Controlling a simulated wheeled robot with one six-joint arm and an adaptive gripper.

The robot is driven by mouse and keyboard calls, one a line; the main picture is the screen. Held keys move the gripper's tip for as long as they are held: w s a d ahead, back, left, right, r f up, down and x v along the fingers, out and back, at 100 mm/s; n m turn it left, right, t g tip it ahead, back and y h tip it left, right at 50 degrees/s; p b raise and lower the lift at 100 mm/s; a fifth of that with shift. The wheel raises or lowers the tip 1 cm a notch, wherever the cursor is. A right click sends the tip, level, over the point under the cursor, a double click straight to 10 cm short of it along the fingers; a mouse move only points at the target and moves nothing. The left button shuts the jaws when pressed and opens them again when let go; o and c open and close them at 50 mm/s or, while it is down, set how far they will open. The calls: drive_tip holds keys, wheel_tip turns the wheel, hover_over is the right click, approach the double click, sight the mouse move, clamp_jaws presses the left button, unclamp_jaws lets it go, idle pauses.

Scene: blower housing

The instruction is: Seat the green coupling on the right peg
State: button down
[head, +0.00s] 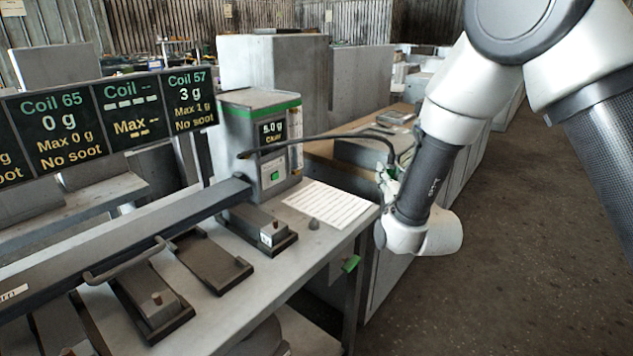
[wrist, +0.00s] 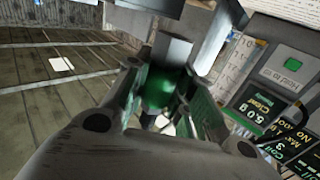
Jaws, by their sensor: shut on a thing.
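The green coupling (wrist: 159,88) is between the fingers of my gripper (wrist: 165,105) in the wrist view, and the gripper is shut on it. A grey, squared part (wrist: 173,52) shows just beyond it. In the head view my gripper (head: 390,174) is mostly hidden by my wrist, with only a little green showing. I cannot tell which is the right peg.
A long rail with a handle (head: 125,262) crosses the bench. Display panels (head: 62,122) stand at left. Open floor (head: 500,260) lies at right.

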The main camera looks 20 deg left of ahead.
sight(314, 218)
drive_tip(key=s+a+n+g+y, duration=0.1)
drive_tip(key=s+a+y, duration=0.1)
drive_tip(key=a, duration=0.3)
drive_tip(key=s+a+n+g+y, duration=0.2)
drive_tip(key=s+a, duration=0.2)
drive_tip(key=a, duration=0.2)
drive_tip(key=s+a+n+g+y, duration=0.1)
drive_tip(key=s+a, duration=0.3)
drive_tip(key=a, duration=0.1)
drive_tip(key=shift+s+a+r+n+y, duration=0.1)
drive_tip(key=shift+a+r+n+y, duration=0.15)
drive_tip(key=shift+a+n+y, duration=0.15)
drive_tip(key=shift+f, duration=2.15)
drive_tip(key=shift+s+f, duration=0.1)
drive_tip(key=shift+f, duration=1.3)
drive_tip(key=c, duration=1.1)
unclamp_jaws()
drive_tip(key=shift+d, duration=0.1)
drive_tip(key=v, duration=1.2)
drive_tip(key=shift+r, duration=0.15)
